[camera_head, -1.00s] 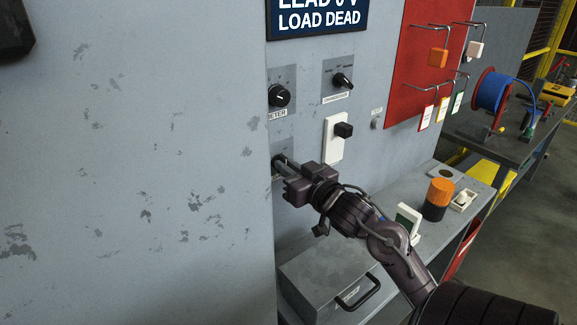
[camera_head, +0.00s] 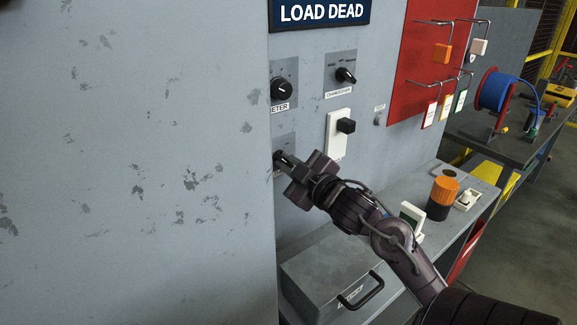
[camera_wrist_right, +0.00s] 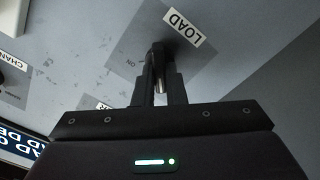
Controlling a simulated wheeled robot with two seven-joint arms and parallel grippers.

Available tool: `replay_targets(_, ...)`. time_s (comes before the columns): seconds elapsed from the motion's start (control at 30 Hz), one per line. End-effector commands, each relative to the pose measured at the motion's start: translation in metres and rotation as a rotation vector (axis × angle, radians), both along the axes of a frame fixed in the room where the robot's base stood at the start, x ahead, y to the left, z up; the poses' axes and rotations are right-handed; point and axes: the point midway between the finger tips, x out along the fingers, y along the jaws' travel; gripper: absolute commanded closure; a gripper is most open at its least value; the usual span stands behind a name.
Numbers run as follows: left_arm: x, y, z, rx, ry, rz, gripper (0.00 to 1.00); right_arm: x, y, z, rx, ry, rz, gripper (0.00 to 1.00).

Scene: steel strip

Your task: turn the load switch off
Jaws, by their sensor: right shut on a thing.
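The load switch shows in the right wrist view as a dark knob (camera_wrist_right: 158,55) on a grey plate (camera_wrist_right: 192,72) with a white LOAD label and a small ON mark. My right gripper (camera_wrist_right: 160,88) is at this knob, with its two fingers shut on it. In the head view my right gripper (camera_head: 288,163) reaches the lower plate on the panel, and its body hides most of the knob. Which mark the knob points at is hard to tell. My left gripper is not in view.
Above are a meter knob (camera_head: 281,88), a changeover knob (camera_head: 346,75) and a white unit with a black block (camera_head: 346,126). A grey box (camera_head: 322,275) with a handle sits below my arm. An orange and black cylinder (camera_head: 441,197) stands on the shelf. A large grey panel (camera_head: 140,160) fills the left.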

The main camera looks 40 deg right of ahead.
Motion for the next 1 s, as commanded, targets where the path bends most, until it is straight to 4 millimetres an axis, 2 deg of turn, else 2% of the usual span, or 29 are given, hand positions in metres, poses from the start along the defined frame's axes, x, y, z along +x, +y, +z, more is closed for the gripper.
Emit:
replay_targets(0.67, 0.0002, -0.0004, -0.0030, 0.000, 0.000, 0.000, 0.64, 0.0001, 0.0007, -0.0023, -0.060, 0.012, 0.002, 1.00)
replay_targets(0.7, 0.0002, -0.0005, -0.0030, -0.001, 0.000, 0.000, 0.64, 0.0001, 0.0006, -0.0023, -0.059, 0.012, 0.002, 0.85)
replay_targets(0.83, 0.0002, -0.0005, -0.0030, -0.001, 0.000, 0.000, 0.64, 0.0001, 0.0006, -0.0019, -0.058, 0.011, 0.001, 0.68)
replay_targets(1.0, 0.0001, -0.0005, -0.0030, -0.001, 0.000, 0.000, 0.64, 0.0000, 0.0004, -0.0010, -0.058, 0.009, 0.001, 0.67)
